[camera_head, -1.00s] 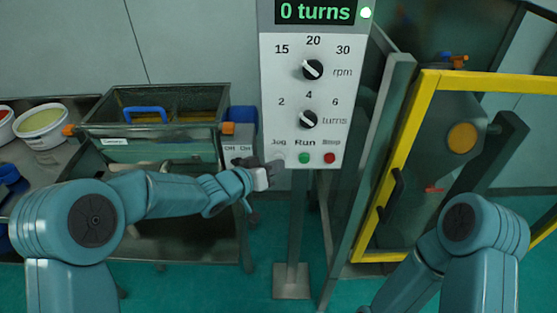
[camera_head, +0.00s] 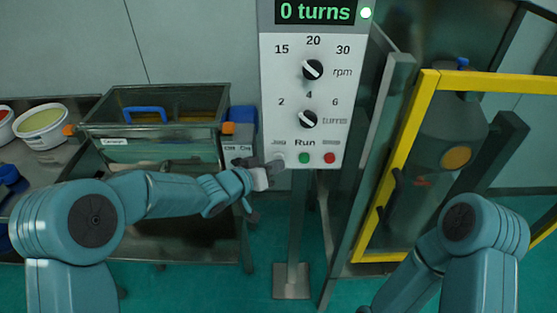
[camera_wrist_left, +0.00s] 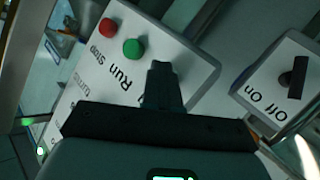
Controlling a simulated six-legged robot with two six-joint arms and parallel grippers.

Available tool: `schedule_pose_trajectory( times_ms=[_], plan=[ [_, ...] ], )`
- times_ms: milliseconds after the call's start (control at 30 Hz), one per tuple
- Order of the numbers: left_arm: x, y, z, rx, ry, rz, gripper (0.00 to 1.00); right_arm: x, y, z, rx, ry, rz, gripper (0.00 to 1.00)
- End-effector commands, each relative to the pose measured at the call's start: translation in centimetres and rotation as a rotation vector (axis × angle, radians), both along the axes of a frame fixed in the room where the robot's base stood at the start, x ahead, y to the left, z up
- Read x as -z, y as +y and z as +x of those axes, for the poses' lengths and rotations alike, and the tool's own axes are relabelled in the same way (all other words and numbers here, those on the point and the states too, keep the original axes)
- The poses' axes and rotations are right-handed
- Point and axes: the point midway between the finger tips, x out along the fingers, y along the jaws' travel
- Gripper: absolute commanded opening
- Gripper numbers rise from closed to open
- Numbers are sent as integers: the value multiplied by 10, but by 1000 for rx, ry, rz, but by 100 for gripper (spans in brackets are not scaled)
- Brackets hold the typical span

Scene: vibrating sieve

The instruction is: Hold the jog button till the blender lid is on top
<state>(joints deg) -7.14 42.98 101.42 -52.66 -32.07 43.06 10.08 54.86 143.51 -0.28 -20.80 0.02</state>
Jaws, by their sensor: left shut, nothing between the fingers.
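The control panel (camera_head: 345,100) stands in the middle of the head view, its display reading 0 turns. My left gripper (camera_head: 277,166) is shut and empty, its tip at the Jog button (camera_head: 279,158) at the panel's lower left. In the left wrist view the shut fingers (camera_wrist_left: 163,78) point at the panel beside the word Run and hide the Jog button, so contact is hard to judge. The grey blender vessel (camera_head: 436,135) stands nearly upright behind the yellow frame, with a small blue part (camera_head: 462,64) at its top that may be the lid. My right gripper is out of view.
The green Run button (camera_head: 304,158) and red Stop button (camera_head: 330,158) are close right of my left gripper. A sieve box (camera_head: 155,125) with an Off/On switch stands at left. The yellow guard frame (camera_head: 398,150) encloses the vessel at right.

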Motion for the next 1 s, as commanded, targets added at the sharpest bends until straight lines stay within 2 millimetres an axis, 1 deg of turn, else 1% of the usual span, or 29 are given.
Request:
schedule_pose_trajectory(
  times_ms=[167, 400, 500, 800, 867, 1000],
  plan=[
    [0, 0, -2, 0, -1, -1, 0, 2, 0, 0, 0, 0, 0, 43],
    [1, 0, -14, 0, -1, -1, 0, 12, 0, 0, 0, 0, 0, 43],
    [1, 0, -18, 0, -1, 1, 0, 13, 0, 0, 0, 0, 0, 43],
    [1, 0, -19, 0, 0, 0, 0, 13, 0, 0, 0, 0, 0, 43],
    [1, 0, -22, 0, -1, -1, 0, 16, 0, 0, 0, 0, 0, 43],
    [3, 0, -36, 1, -2, 0, 0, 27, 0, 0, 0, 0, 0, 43]
  ],
)
